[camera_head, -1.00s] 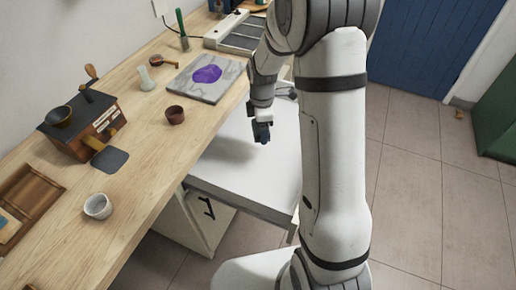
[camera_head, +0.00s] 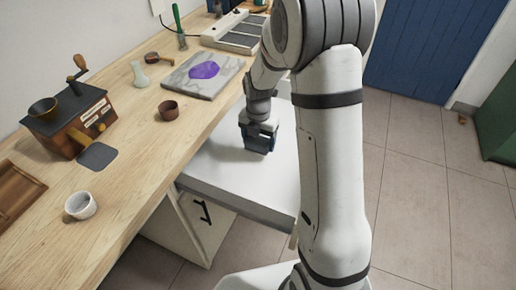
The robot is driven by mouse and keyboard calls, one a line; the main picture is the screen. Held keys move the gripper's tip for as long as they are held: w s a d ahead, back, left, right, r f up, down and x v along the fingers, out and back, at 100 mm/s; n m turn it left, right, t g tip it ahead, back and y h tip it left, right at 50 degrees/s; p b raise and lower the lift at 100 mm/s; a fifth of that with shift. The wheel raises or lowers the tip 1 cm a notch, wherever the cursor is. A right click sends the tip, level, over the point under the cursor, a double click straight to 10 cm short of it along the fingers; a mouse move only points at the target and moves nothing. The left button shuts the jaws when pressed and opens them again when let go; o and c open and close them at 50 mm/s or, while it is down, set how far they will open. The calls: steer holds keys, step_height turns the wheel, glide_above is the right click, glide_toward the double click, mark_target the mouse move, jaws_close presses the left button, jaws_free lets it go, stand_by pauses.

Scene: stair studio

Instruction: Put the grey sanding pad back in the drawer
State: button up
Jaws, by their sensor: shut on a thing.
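My gripper (camera_head: 258,146) points down, low over a white surface (camera_head: 225,180) beside the wooden counter. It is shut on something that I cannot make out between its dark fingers. I cannot tell whether it touches the white surface. I cannot clearly identify the grey sanding pad. A flat dark grey piece (camera_head: 97,156) lies on the counter in front of the wooden mill, but I cannot tell what it is. A pale front with a black handle (camera_head: 203,212) is below the white surface. No drawer interior is visible.
The counter (camera_head: 130,205) holds a wooden mill (camera_head: 75,120), a white cup (camera_head: 80,206), a brown cup (camera_head: 168,110) and a marble slab (camera_head: 203,76) with a purple patch. My arm hides part of the right side. Tiled floor (camera_head: 420,200) is open at right.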

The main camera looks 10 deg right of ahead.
mark_target(259, 155)
step_height(259, 155, down, 4)
steer(key=shift+f, duration=0.1)
